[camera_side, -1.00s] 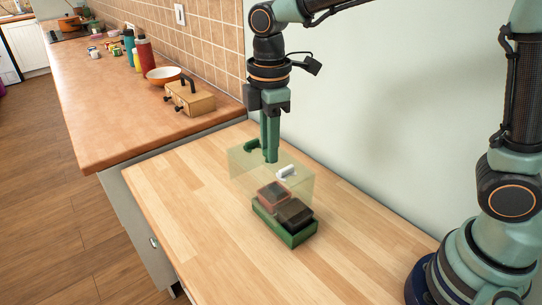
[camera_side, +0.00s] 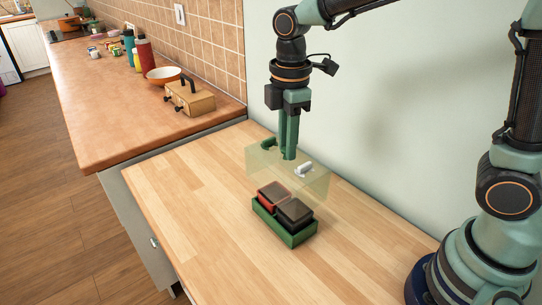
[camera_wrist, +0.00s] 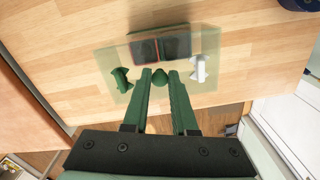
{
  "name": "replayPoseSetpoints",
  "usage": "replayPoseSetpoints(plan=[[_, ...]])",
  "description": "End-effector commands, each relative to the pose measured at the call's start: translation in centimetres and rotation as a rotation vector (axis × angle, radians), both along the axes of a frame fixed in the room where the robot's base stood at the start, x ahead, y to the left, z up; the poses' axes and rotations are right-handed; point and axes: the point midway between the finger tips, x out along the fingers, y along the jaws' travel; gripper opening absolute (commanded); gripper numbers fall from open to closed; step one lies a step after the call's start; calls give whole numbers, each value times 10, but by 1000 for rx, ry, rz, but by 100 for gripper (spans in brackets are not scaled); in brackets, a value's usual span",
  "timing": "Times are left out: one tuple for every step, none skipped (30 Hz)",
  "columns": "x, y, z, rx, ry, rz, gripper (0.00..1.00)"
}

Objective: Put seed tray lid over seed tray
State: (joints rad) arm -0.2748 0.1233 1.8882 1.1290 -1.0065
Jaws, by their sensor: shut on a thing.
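The seed tray (camera_side: 283,234) is a low green box standing on the wooden worktop, with two dark blocks in it, one with reddish sides. The seed tray lid (camera_side: 262,178) is a clear, yellowish box with a white fitting (camera_side: 304,169) and a green one on top. My gripper (camera_side: 288,156) points down and is shut on the lid, holding it in the air above and behind the tray. In the wrist view the lid (camera_wrist: 206,93) spreads around my fingertips (camera_wrist: 160,76), which close on a green knob. The dark blocks show partly through the lid's far edge.
The pale wall runs close behind the lid. A wooden box with black handles (camera_side: 190,100), an orange-rimmed bowl (camera_side: 163,75) and bottles (camera_side: 146,56) stand on the counter at the back left. The worktop left of the tray is clear.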

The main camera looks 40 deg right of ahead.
Motion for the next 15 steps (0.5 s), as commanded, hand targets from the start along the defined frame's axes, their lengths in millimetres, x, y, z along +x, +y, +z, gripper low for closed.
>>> replayPoseSetpoints(plan=[[0,0,-3,-1,1,0,0],[0,0,-4,-1,1,0,0],[0,0,-6,0,2,0,0],[-1,0,-8,-1,2,0,0],[-1,0,-10,0,2,0,0],[-1,0,-12,0,2,0,0],[-1,0,-14,0,2,0,0],[-1,0,-16,0,2,0,0],[-1,0,-19,0,2,0,0],[0,0,-21,0,2,0,0],[0,0,-23,0,2,0,0],[-1,0,-25,-1,2,0,0],[-1,0,-27,-1,3,0,0],[-1,0,-29,-1,2,0,0],[-1,0,-32,0,2,0,0]])
